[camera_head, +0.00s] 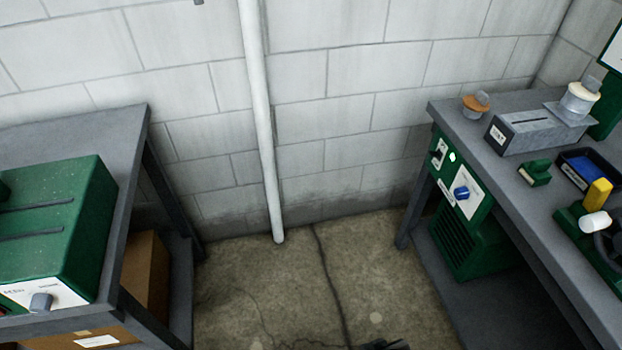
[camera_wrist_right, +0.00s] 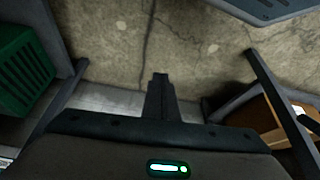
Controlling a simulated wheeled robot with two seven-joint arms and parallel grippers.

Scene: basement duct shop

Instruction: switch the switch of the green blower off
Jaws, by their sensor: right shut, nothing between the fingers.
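The green blower (camera_head: 462,240) sits under the right bench, with louvred slots on its side. Its green front carries a white panel with a small dark switch (camera_head: 438,157) near the upper left and a blue knob (camera_head: 461,193) below it. The switch's setting is too small to tell. A slotted green casing shows at the left of the right wrist view (camera_wrist_right: 25,75). My right gripper (camera_head: 385,344) just enters at the bottom edge of the head view, low over the floor and well apart from the blower. In the wrist view its fingers (camera_wrist_right: 160,82) are together and empty. My left gripper is not in view.
The right bench (camera_head: 560,205) holds a grey box (camera_head: 535,132), a blue-lined tray (camera_head: 585,168) and small tools. The left bench (camera_head: 75,135) carries a green machine (camera_head: 60,220) with a grey knob; a cardboard box (camera_head: 147,275) stands below. A white pipe (camera_head: 260,120) runs down the wall. Floor between benches is clear.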

